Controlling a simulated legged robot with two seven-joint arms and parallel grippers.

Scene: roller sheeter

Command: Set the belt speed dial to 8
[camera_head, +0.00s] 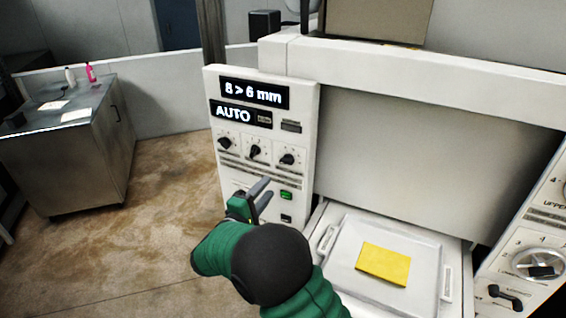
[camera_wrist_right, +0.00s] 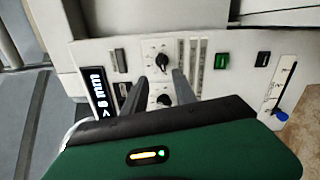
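A white control panel (camera_head: 213,103) stands upright at the centre of the head view, with a row of three black dials: left (camera_head: 224,143), middle (camera_head: 255,150) and right (camera_head: 288,158). Their labels and numbers are too small to read, so I cannot tell which one is the belt speed dial. My right gripper (camera_head: 266,189) is in front of the panel, below the dials in the head view. In the right wrist view its fingers (camera_wrist_right: 161,78) are apart, with one dial (camera_wrist_right: 163,99) showing between them and another (camera_wrist_right: 162,60) beyond. My left gripper is not in view.
Displays above the dials read "8 > 6 mm" (camera_head: 254,93) and "AUTO" (camera_head: 233,114). A green button (camera_head: 286,195) sits below the dials. A tray (camera_head: 433,255) with a yellow sheet (camera_head: 384,264) lies to the right. A steel cabinet (camera_head: 85,160) stands at the left; the floor between is clear.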

